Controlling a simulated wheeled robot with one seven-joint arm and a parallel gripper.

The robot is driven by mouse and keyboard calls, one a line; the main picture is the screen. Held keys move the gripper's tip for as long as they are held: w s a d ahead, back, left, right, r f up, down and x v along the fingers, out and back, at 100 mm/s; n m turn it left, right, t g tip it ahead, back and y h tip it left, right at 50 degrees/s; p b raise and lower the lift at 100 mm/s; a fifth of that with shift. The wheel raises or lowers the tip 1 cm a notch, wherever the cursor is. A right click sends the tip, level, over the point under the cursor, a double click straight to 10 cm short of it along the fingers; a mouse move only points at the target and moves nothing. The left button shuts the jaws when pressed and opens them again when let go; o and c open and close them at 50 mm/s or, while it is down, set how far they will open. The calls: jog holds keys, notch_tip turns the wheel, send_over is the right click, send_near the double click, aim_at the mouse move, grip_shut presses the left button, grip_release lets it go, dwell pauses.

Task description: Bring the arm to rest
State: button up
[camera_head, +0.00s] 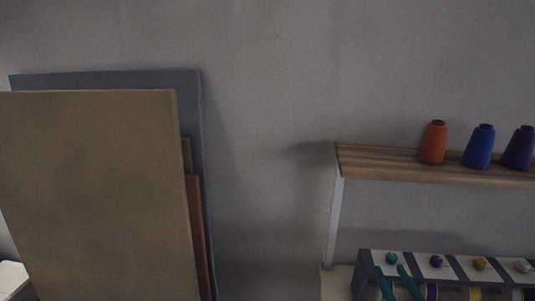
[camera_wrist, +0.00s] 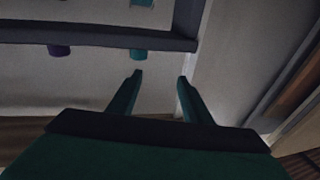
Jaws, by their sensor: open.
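My gripper (camera_head: 392,270) shows at the bottom of the head view as two teal fingers in front of the rack's left end, below its teal knob. In the wrist view my gripper (camera_wrist: 160,78) has its two fingers well apart, with nothing between them. The rest of my arm is out of sight in the head view.
A dark rack (camera_head: 365,270) with white panels bears teal (camera_head: 392,258), purple (camera_head: 436,261), yellow and white knobs. A wooden shelf (camera_head: 385,163) above holds orange, blue and purple thread cones. Large boards (camera_head: 95,190) lean at left. Bare wall (camera_head: 265,120) lies between.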

jog(key=w+a+r+m+t+y, duration=0.1)
jog(key=w+a+r+t, duration=0.1)
jog(key=a+r, duration=0.35)
jog(key=w+a+r+t, duration=0.1)
jog(key=w+a+r, duration=0.1)
jog(key=a, duration=0.6)
jog(key=w+a+r+m+t+y, duration=0.1)
jog(key=w+a+r+t, duration=0.15)
jog(key=a, duration=0.45)
jog(key=s+a+m+h, duration=0.4)
jog(key=s+a+m, duration=0.1)
jog(key=a, duration=0.5)
jog(key=s+a+f+m+g+h, duration=0.1)
jog(key=s+a+f+g, duration=0.1)
jog(key=s+a+f, duration=0.55)
jog(key=s+a+f+g, duration=0.3)
jog(key=s+f, duration=0.8)
jog(key=s, duration=0.1)
jog(key=s+d+f+n+g+y, duration=0.1)
jog(key=s+f+n+g+y, duration=0.1)
jog(key=s, duration=0.9)
jog(key=s+d+f+n+g+y, duration=0.1)
jog(key=s+f+n, duration=0.4)
jog(key=s, duration=0.6)
jog(key=shift+s+n+g+y, duration=0.15)
jog(key=shift+n+g+y, duration=0.35)
jog(key=shift+n, duration=0.4)
jog(key=shift+f, duration=0.1)
jog(key=c, duration=0.4)
jog(key=shift+o, duration=0.2)
